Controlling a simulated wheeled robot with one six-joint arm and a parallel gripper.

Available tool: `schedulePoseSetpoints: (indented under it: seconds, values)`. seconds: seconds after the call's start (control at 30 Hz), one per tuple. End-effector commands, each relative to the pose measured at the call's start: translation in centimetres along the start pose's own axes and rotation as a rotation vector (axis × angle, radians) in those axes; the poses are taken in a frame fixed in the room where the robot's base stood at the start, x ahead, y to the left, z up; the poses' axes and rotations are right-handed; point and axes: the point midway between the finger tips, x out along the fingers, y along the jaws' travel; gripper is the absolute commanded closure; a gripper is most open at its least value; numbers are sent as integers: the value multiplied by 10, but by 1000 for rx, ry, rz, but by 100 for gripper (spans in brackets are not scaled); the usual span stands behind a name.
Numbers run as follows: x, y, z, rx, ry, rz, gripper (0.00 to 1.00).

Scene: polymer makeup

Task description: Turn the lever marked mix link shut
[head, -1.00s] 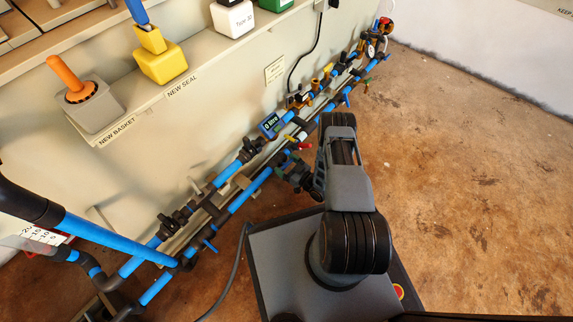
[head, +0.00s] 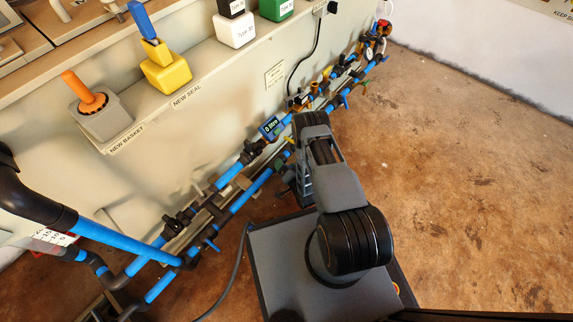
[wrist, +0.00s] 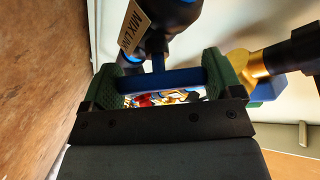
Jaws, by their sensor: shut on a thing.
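In the wrist view, a tan tag reading MIX LINK (wrist: 136,24) hangs on a black valve body (wrist: 172,38). Below it, the valve's blue lever (wrist: 160,80) runs crosswise between the green pads of my gripper (wrist: 161,76). The jaws are shut on this lever, one pad at each end. In the head view my arm covers the gripper, the lever and its valve.
Blue pipes (head: 228,171) with black fittings run along the wall. A brass fitting (wrist: 242,66) and another blue handle (wrist: 268,90) sit close to the right finger. Above the pipes, a shelf holds a yellow block (head: 165,72). The floor (head: 470,180) at right is clear.

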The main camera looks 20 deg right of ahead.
Motion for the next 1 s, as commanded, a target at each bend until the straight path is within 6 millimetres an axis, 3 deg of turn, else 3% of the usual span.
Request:
schedulePoseSetpoints:
  seconds: [0.5, 1.0]
  values:
    - [-2, -1, 0, 376, -1, 223, 39]
    - [-2, 0, 0, 533, -1, 312, 39]
